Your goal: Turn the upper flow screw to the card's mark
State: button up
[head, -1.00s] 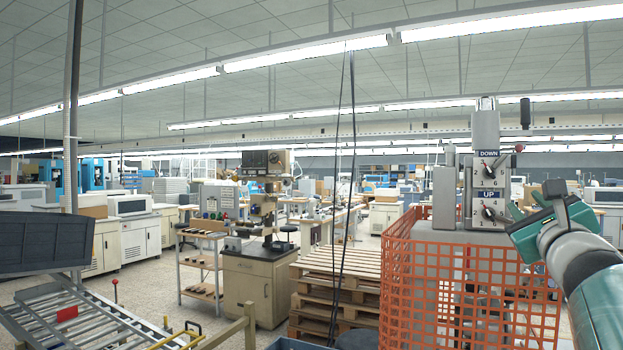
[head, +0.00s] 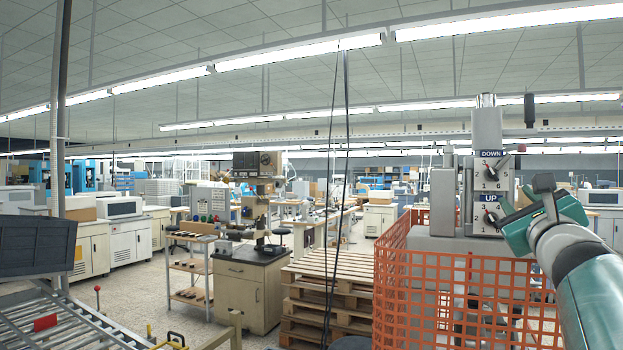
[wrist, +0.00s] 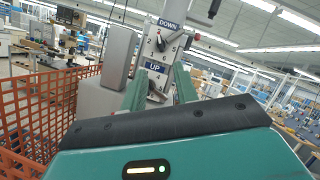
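A grey upright unit (head: 443,203) carries two numbered dial plates, one above the other. The upper dial (head: 490,172), under the DOWN label (head: 491,154), has a dark screw pointer and a small red mark; it also shows in the wrist view (wrist: 161,42). The lower dial (head: 487,219) sits under the UP label (head: 488,197). My gripper (head: 506,222) is just right of the lower dial. In the wrist view my gripper (wrist: 160,88) has its green fingers apart, with the lower plate seen between them and the upper dial above. No separate card can be made out.
An orange mesh fence (head: 450,295) stands around the unit's base, below my gripper. Wooden pallets (head: 330,290) are stacked left of the fence.

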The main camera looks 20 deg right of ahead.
aim_at(495, 176)
jog(key=x, duration=1.2)
jog(key=shift+d, duration=0.1)
jog(key=shift+s, duration=0.1)
grip_shut()
